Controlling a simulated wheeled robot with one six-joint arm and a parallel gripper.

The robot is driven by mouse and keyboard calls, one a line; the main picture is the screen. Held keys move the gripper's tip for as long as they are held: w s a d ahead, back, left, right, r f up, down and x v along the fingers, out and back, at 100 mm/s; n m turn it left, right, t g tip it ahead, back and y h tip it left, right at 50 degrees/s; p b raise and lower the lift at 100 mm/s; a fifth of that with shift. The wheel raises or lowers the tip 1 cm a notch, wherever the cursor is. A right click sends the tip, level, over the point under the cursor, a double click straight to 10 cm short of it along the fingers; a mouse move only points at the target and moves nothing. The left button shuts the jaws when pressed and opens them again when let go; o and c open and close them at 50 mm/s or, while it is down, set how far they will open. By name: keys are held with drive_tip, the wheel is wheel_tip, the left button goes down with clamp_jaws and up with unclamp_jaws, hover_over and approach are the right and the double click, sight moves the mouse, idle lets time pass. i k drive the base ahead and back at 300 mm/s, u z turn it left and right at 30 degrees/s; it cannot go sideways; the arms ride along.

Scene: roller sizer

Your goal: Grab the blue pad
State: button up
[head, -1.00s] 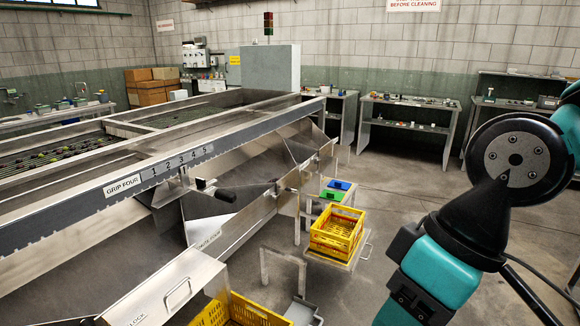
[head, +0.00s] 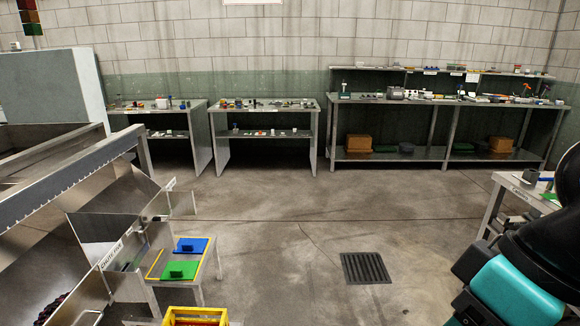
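The blue pad (head: 191,245) lies on a small stand (head: 205,272) at the lower left of the head view, with a dark block-like handle on it. A green pad (head: 180,270) with a similar handle lies just in front of it on the same stand. My arm shows at the lower right, black and teal. My gripper is out of the picture.
The metal sizer (head: 60,165) with its chutes fills the left. A yellow crate (head: 196,315) stands in front of the pads. Benches (head: 265,104) line the back wall, and another table (head: 510,200) stands at right. Open floor with a drain grate (head: 365,268) lies between.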

sight(185, 245)
drive_tip(key=z, duration=0.15)
drive_tip(key=i, duration=2)
drive_tip(key=u, duration=0.45)
drive_tip(key=i, duration=1.45)
drive_tip(key=u, duration=1.55)
drive_tip(key=i, duration=1)
drive_tip(key=u, duration=0.7)
